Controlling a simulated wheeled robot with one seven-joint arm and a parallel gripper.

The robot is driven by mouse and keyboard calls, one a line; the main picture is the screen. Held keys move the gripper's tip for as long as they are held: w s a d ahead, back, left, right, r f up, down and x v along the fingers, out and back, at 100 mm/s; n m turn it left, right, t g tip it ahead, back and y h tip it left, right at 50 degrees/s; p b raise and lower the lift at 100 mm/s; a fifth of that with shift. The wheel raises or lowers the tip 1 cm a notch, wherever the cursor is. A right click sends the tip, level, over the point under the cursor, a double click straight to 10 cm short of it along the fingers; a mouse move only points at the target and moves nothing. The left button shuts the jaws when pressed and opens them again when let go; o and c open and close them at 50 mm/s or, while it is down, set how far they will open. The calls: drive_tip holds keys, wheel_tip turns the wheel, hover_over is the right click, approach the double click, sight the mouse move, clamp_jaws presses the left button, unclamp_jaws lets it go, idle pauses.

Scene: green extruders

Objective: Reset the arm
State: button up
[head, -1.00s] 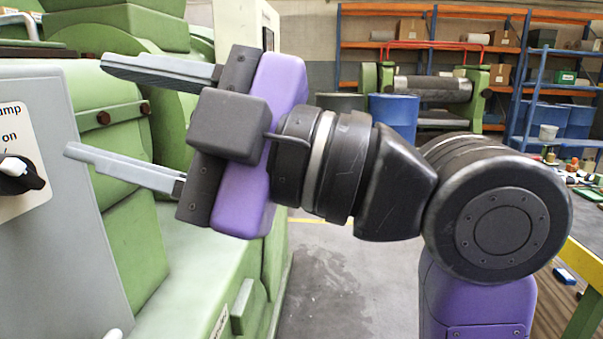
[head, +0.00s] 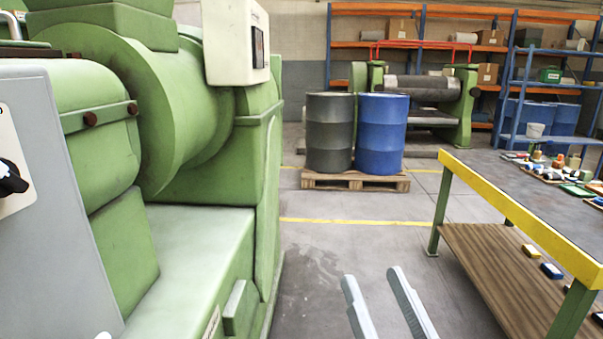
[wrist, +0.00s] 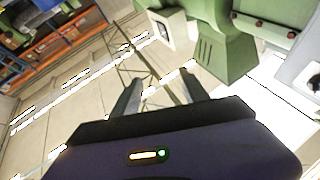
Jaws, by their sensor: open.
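My gripper (head: 382,305) shows at the bottom of the head view, right of centre. Only its two grey fingers are in the picture; they point up and stand apart with nothing between them. The rest of my arm is below the frame. In the wrist view my gripper (wrist: 156,97) is also open and empty, its fingers pointing away over a bright floor or wall. A dark switch knob (head: 12,178) sits on the grey panel (head: 60,220) at the left, clear of my gripper.
A green extruder (head: 195,190) fills the left side. A workbench (head: 505,190) with a yellow edge and small items stands at the right. A black drum (head: 329,130) and a blue drum (head: 381,130) stand on a pallet (head: 355,180). Bare floor (head: 330,250) lies between the extruder and bench.

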drive_tip(key=s+d+f+m+g+h, duration=0.15)
drive_tip(key=s+d+f, duration=0.25)
drive_tip(key=s+f, duration=0.5)
drive_tip(key=s+d+f+g+h, duration=0.3)
drive_tip(key=s+f, duration=0.4)
drive_tip(key=s, duration=0.4)
drive_tip(key=s+d+f+g+h, duration=0.2)
drive_tip(key=s+d+f+g, duration=0.15)
drive_tip(key=s+f, duration=0.6)
wheel_tip(320, 180, up, 14)
drive_tip(key=s+p, duration=0.1)
drive_tip(key=p, duration=1.1)
drive_tip(key=shift+s+f+t+p, duration=0.15)
drive_tip(key=shift+s+t+p, duration=0.15)
drive_tip(key=shift+p, duration=0.1)
